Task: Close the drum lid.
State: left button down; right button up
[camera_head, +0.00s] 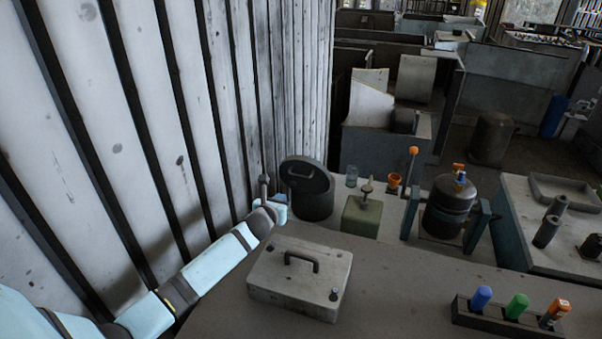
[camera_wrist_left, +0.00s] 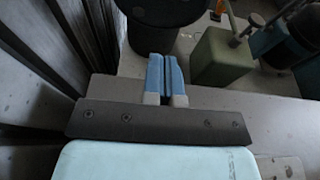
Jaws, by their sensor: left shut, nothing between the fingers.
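The drum (camera_head: 313,209) is a dark grey cylinder on the far side of the bench, beside the slatted wall. Its round dark lid (camera_head: 306,174), with a bar handle, looks tilted rather than flat on the rim. My left gripper (camera_head: 281,207) is at the near left side of the drum. In the left wrist view, my left gripper's blue fingers (camera_wrist_left: 166,75) are together and empty, pointing toward the drum (camera_wrist_left: 160,38). The drum's upper part is cut off there, and I cannot tell whether the fingertips touch it. My right gripper is not in view.
A green box with a knob (camera_head: 361,215) stands right of the drum, with a glass jar (camera_head: 352,176) behind it. A grey handled cover (camera_head: 300,280) lies nearer. A dark tank (camera_head: 450,207) stands farther right. The slatted wall (camera_head: 200,110) closes off the left.

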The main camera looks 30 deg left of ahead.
pick_arm(q)
jog(key=r+p+x, duration=0.1)
jog(key=x, duration=1.2)
jog(key=shift+w+r, duration=0.2)
jog(key=shift+w, duration=0.05)
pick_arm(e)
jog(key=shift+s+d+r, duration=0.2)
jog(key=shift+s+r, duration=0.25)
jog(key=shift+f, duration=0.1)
